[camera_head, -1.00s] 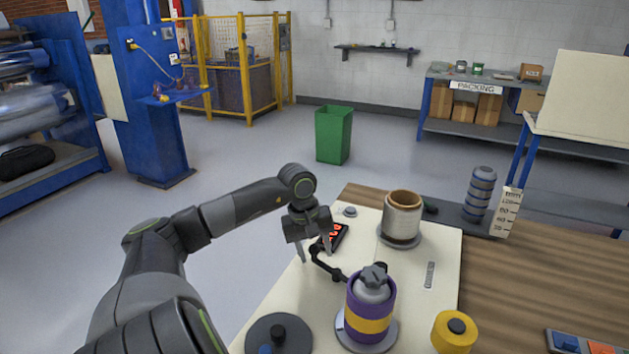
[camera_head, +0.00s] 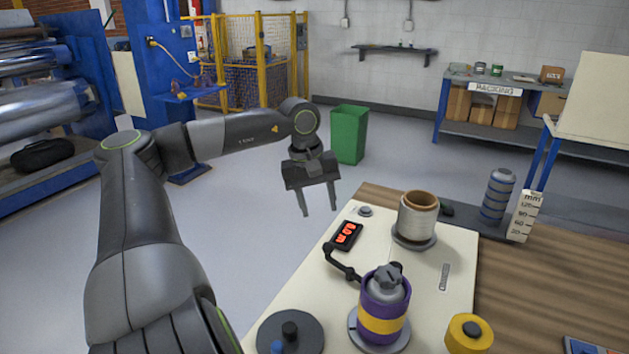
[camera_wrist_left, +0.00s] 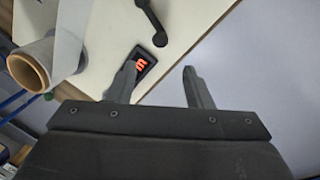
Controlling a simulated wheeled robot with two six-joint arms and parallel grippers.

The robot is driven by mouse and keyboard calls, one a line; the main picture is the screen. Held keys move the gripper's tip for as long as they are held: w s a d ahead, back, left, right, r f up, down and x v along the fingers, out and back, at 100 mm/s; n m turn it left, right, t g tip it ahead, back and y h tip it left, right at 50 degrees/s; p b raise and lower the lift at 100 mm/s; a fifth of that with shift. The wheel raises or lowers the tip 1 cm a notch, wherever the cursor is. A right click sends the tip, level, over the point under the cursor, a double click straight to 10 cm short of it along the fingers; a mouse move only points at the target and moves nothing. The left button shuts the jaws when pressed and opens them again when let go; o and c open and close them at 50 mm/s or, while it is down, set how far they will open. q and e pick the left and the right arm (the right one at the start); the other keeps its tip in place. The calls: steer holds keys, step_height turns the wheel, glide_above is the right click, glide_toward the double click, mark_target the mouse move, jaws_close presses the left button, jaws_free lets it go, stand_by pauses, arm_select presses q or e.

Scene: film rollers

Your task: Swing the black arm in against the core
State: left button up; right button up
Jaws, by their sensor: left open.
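The thin, bent black arm (camera_head: 343,264) reaches over the cream board. One end is near the purple and yellow roll (camera_head: 381,309), the other points toward the board's left edge. It also shows at the top of the left wrist view (camera_wrist_left: 152,20). A brown cardboard core (camera_head: 419,198) with silvery film around it stands upright behind, apart from the arm; it also shows in the left wrist view (camera_wrist_left: 28,69). My left gripper (camera_head: 319,211) is open and empty, above and left of the black arm, apart from it. My right gripper is out of view.
A black display with red digits (camera_head: 348,235) lies on the cream board (camera_head: 305,292). A dark disc (camera_head: 291,331) with a knob and a yellow roll (camera_head: 468,334) stand in front. A striped grey stack (camera_head: 497,195) and mm scale stand right. Open floor lies left of the board.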

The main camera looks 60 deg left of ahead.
arm_select(q)
steer(key=r+b, duration=0.1)
steer(key=r, duration=0.1)
steer(key=r+b, duration=0.1)
steer(key=r, duration=0.1)
steer(key=shift+s+a+b, duration=0.2)
steer(key=shift+s+b, duration=0.1)
stand_by(0.5)
